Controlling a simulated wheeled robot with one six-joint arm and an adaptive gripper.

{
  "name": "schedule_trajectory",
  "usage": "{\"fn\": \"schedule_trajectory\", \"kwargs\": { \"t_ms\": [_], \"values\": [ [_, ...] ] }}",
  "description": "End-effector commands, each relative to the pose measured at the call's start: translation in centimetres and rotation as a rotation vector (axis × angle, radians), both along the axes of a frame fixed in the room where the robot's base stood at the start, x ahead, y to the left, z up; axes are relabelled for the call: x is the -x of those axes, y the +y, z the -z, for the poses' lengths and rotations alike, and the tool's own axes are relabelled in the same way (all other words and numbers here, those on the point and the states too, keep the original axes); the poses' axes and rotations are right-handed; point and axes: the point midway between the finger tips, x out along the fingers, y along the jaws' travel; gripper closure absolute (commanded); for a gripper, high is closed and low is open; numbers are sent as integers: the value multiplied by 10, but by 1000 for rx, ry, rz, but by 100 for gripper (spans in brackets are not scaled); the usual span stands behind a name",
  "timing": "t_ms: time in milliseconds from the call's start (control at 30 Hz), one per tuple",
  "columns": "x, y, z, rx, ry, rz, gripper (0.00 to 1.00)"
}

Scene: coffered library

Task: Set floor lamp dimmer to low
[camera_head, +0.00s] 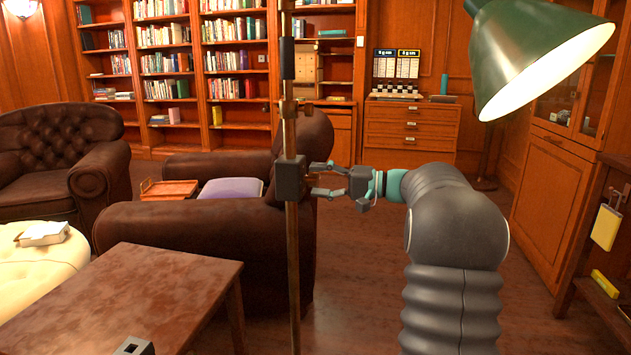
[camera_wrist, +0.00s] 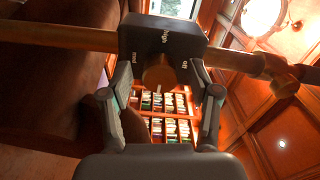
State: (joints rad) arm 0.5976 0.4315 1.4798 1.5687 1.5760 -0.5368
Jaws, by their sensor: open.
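The floor lamp's green shade (camera_head: 535,55) hangs at the upper right of the head view, its inside brightly lit. Its thin brass pole (camera_head: 292,240) stands upright in the middle. A dark dimmer box (camera_head: 289,180) is on the pole; in the wrist view it (camera_wrist: 192,40) shows the labels "high", "med" and "off". A round brown knob (camera_wrist: 159,74) projects from its face. Its pointer setting cannot be made out. My gripper (camera_head: 316,179) is open right in front of the box. In the wrist view its fingers (camera_wrist: 160,82) are on either side of the knob; contact cannot be told.
A brown leather armchair (camera_head: 180,235) stands close behind the pole. A wooden table (camera_head: 120,295) is at the front left, a cream ottoman (camera_head: 40,265) beyond it. Bookshelves (camera_head: 205,60) line the back, with a cabinet (camera_head: 555,200) at right. Open floor lies right of the pole.

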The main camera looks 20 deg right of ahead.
Motion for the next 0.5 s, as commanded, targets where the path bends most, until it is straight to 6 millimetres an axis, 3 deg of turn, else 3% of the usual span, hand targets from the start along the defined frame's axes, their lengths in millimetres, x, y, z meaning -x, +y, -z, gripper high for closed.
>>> {"fn": "schedule_trajectory", "kwargs": {
  "t_ms": [500],
  "values": [
    [52, -77, 0, 0, 0, 2, 38]
  ]
}}
